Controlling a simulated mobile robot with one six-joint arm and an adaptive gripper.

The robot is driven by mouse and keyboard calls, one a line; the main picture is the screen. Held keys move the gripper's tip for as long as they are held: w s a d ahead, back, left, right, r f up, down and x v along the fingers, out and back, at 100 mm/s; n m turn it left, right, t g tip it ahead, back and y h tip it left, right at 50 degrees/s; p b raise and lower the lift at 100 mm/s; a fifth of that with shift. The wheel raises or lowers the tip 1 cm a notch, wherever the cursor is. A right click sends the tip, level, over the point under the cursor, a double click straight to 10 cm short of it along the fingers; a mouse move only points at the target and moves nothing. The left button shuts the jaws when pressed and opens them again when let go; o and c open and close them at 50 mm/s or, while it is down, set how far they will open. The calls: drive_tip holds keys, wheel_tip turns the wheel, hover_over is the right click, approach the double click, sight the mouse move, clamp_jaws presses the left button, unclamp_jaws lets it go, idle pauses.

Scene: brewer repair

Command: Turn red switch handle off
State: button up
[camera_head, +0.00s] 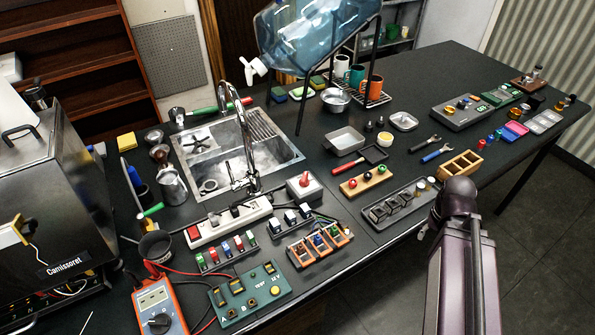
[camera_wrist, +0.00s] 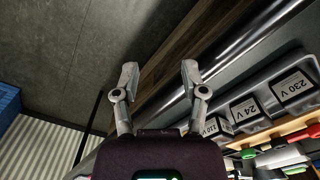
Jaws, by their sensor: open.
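The box stands right of the sink's front corner and behind the power strip. The handle's exact setting is too small to tell. In the wrist view my gripper (camera_wrist: 158,80) is open, with two grey fingers apart and nothing between them. The switch box cannot be made out in the wrist view.
A tray with voltage-labelled blocks (camera_wrist: 245,108) lies right of my fingers in the wrist view; it is the dark tray (camera_head: 374,224) in the head view. A wooden block with coloured knobs (camera_head: 366,181), a power strip (camera_head: 228,224) and the faucet (camera_head: 250,140) surround the switch.

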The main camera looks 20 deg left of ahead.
drive_tip(key=shift+w+a, duration=0.2)
drive_tip(key=shift+a, duration=0.25)
drive_tip(key=shift+w+a, duration=0.1)
wheel_tip(320, 180, up, 19)
drive_tip(key=n+p, duration=0.1)
drive_tip(key=p, duration=1.8)
hover_over(304, 176)
drive_tip(key=shift+f, duration=0.25)
drive_tip(key=shift+f+b, duration=0.1)
drive_tip(key=shift+b, duration=0.25)
wheel_tip(304, 176, down, 14)
drive_tip(key=b, duration=1.3)
drive_tip(key=shift+r+b, duration=0.2)
drive_tip(key=shift+b, duration=0.1)
